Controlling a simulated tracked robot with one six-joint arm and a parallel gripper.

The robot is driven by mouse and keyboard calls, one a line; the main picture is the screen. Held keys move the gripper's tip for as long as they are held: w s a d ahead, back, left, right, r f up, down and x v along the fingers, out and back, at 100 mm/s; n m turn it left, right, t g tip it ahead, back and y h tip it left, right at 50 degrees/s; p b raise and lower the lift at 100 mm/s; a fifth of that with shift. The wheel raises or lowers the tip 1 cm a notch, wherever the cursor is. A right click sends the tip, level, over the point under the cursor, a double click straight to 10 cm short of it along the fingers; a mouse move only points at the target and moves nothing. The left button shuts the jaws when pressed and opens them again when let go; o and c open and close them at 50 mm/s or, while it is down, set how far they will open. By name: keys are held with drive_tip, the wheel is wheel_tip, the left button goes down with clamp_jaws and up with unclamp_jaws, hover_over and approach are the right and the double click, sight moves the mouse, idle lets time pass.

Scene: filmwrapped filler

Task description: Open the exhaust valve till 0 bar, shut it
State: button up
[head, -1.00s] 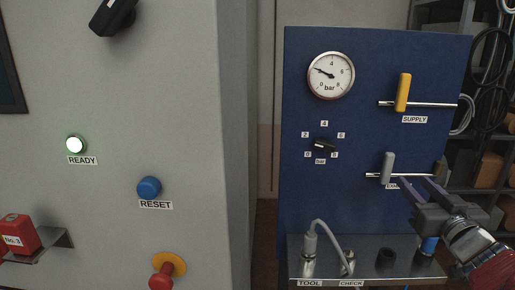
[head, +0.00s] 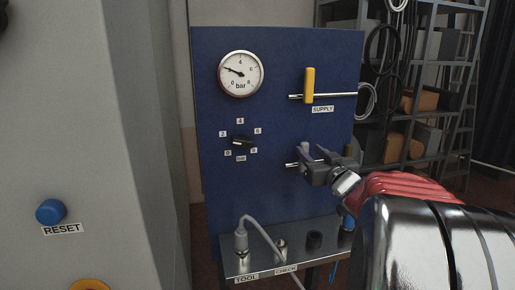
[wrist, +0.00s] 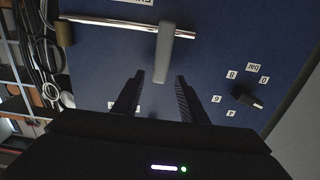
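The exhaust valve's grey lever (wrist: 167,50) stands crosswise to its thin silver pipe (wrist: 110,22) in the wrist view. My gripper (wrist: 160,76) is open, and the lever's free end shows between its two fingertips; I cannot tell whether they touch it. In the head view my gripper (head: 313,153) is in front of the lower valve on the blue panel (head: 265,110) and hides most of the lever and its label. The round pressure gauge (head: 240,74) has its needle to the left, at about 2 bar.
The yellow supply lever (head: 309,86) stands upright across its pipe above my gripper. A black knob (head: 242,143) with numbers round it is to the left. A shelf (head: 270,262) with a grey plug and cable sticks out below. A grey cabinet (head: 90,120) with a blue RESET button (head: 50,211) is at left.

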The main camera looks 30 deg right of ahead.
drive_tip(key=shift+x, duration=1.35)
clamp_jaws()
